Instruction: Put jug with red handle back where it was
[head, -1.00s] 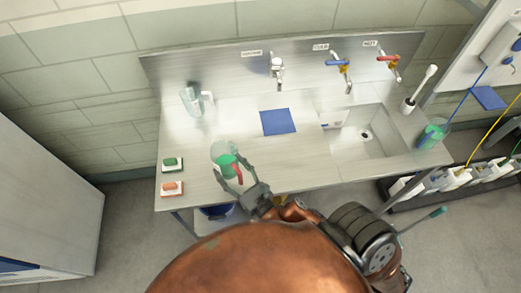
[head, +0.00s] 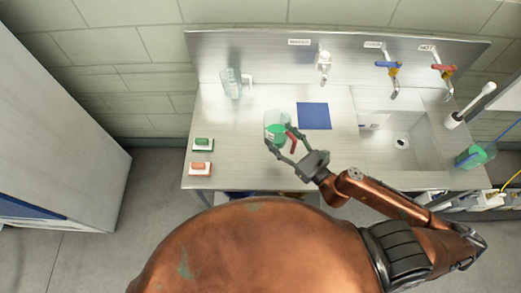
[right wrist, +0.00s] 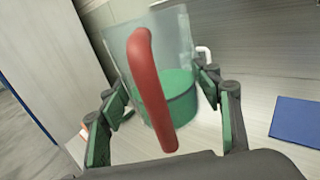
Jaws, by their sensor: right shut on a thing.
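The jug with the red handle (head: 275,120) is clear with green liquid in its lower part. It is over the steel counter, just left of the blue mat (head: 314,116). My right gripper (head: 280,138) is shut on this jug, with a finger on each side of it. In the right wrist view the red handle (right wrist: 150,90) faces the camera between the fingers. The green liquid (right wrist: 180,97) shows behind it. I cannot tell whether the jug's base touches the counter. My left gripper is not in view.
A clear jug with a white handle (head: 231,84) stands at the back left. A green sponge (head: 203,144) and a red sponge (head: 201,168) lie at the left edge. The sink (head: 402,143) is to the right, with taps above. Counter between the sponges and held jug is clear.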

